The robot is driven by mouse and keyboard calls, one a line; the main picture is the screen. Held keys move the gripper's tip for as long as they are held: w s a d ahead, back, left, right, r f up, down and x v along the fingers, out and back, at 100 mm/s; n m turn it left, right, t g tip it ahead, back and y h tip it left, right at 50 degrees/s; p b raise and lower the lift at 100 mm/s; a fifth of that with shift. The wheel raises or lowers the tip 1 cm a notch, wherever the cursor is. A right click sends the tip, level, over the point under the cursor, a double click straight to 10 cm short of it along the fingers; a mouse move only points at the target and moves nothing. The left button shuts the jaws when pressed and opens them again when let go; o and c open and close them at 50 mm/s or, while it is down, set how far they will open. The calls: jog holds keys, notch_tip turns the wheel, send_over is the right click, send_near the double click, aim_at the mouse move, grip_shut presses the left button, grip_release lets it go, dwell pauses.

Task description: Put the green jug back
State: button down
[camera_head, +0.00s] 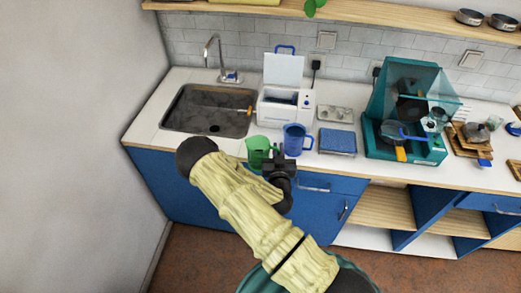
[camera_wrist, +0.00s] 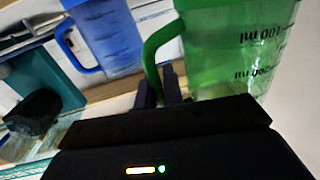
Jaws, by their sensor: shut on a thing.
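The green jug (camera_head: 258,150) is upright at the front of the white counter in the head view, left of a blue jug (camera_head: 295,140). My gripper (camera_head: 274,164) is at the jug's right side. In the wrist view the green jug (camera_wrist: 235,45) is large, with black volume marks. My gripper (camera_wrist: 165,92) is shut on its green handle at the lower part. The blue jug (camera_wrist: 105,35) stands just left of it in that view. Whether the green jug's base touches the counter cannot be told.
A sink (camera_head: 208,109) lies left behind the jugs. A white machine with a raised lid (camera_head: 285,98) stands behind them. A blue box (camera_head: 338,140) and a teal machine (camera_head: 403,150) stand to the right. Bare counter (camera_head: 190,144) shows in front of the sink.

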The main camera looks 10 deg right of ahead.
jog(key=w+d+r+m+g+h+b, duration=0.1)
jog(key=w+r+m+g+h+b, duration=0.1)
jog(key=w+r+h+b, duration=0.3)
jog(key=w+r+m+b, duration=0.1)
jog(key=w+r, duration=0.1)
jog(key=w, duration=0.1)
jog(key=shift+w+d+r+m+h+b, duration=0.2)
jog(key=shift+w+d+m+h+b, duration=0.1)
jog(key=shift+m+b, duration=0.1)
jog(key=shift+f+p, duration=0.6)
jog(key=shift+f, duration=2.3)
jog(key=shift+f, duration=0.1)
jog(key=shift+f+p, duration=0.45)
jog(key=shift+f, duration=1.55)
